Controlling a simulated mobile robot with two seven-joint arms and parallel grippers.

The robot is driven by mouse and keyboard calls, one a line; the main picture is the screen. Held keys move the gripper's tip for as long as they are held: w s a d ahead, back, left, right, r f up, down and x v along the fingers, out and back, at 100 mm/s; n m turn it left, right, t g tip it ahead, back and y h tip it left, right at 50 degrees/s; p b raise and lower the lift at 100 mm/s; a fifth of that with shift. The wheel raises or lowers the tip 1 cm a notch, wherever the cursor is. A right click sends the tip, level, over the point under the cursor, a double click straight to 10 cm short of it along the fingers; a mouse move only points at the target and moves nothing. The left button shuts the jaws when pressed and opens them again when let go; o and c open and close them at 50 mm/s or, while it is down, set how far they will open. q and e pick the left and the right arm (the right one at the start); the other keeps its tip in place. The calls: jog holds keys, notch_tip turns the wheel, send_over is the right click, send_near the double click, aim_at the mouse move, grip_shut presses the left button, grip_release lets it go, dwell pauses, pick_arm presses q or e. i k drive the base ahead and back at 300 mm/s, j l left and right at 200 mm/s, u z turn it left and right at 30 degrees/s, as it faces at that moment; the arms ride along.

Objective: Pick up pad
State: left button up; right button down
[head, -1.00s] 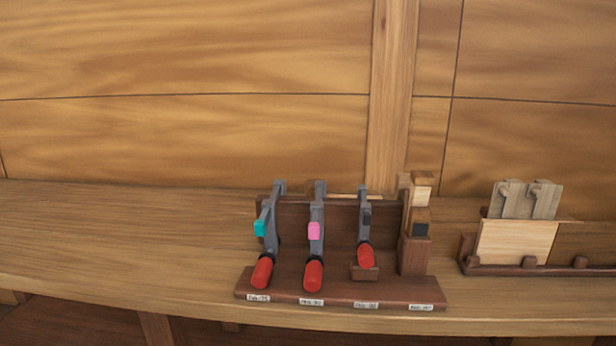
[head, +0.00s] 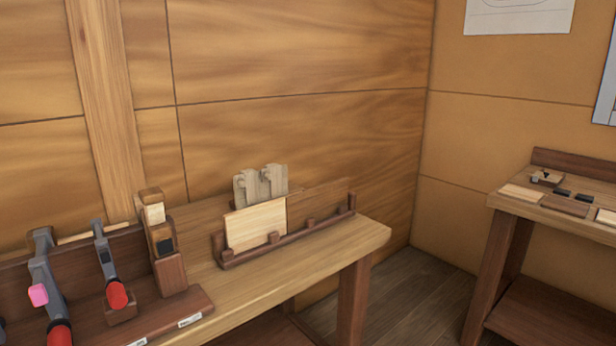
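No single thing is clearly marked as the pad, and I cannot tell which piece it is. Flat wooden pieces stand in a low dark rack (head: 318,232) on the bench: a pale board (head: 256,225) at the front left, a brown board (head: 322,205) to its right, and a greyish notched piece (head: 262,184) behind. Small flat pieces lie on the table at right, including a pale one (head: 521,193), a brown one (head: 567,207) and small black ones (head: 562,192). Neither of my grippers is in view.
A clamp stand (head: 150,312) with red-handled clamps (head: 117,294) and an upright wooden block (head: 160,237) fills the bench's left. The bench top (head: 345,240) is clear near its right end. Floor (head: 415,285) shows between bench and right table (head: 501,203).

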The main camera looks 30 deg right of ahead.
aim_at(272, 172)
jog(key=z, duration=0.85)
jog(key=u, duration=0.6)
jog(key=l+u, duration=0.2)
jog(key=u, duration=0.15)
jog(key=l+u, duration=0.45)
jog(key=u, duration=0.25)
jog(key=k+l+u, duration=0.1)
jog(key=l+u, duration=0.15)
jog(key=l, duration=0.2)
jog(key=k+l+u, duration=0.1)
jog(key=l+u, duration=0.15)
jog(key=l, duration=0.15)
jog(key=k+l, duration=0.1)
jog(key=l, duration=0.2)
jog(key=k+l+u, duration=0.15)
jog(key=k+l, duration=0.1)
jog(key=l, duration=0.3)
jog(key=u, duration=0.05)
